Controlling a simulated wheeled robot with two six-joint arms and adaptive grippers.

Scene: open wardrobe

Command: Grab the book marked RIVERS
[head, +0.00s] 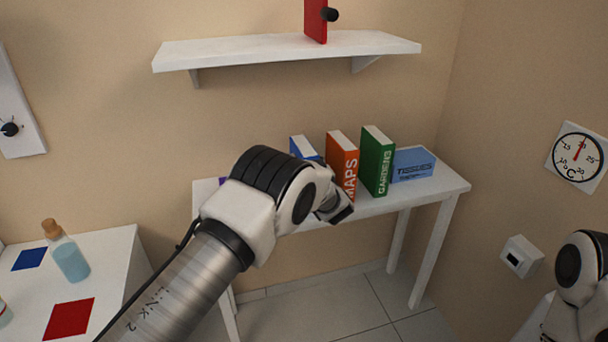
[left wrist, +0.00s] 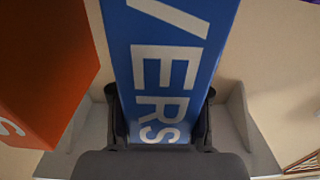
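The blue book (left wrist: 165,70) fills the middle of the left wrist view, its spine showing the white letters "VERS"; the start of the word is cut off. In the head view only the top of this blue book (head: 303,147) shows behind my left arm. It stands on the white side table. My left gripper (head: 338,208) is in front of the books. In the left wrist view its two dark fingers (left wrist: 160,118) lie on either side of the spine, with no clear gap; whether they press on it I cannot tell. My right gripper is out of frame.
The orange MAPS book (head: 342,160) stands just beside the blue one, then the green GARDENS book (head: 377,160) and a blue box (head: 413,164). A wall shelf (head: 240,52) with a red object (head: 315,20) hangs above. A white table (head: 110,265) with a bottle (head: 70,258) is at left.

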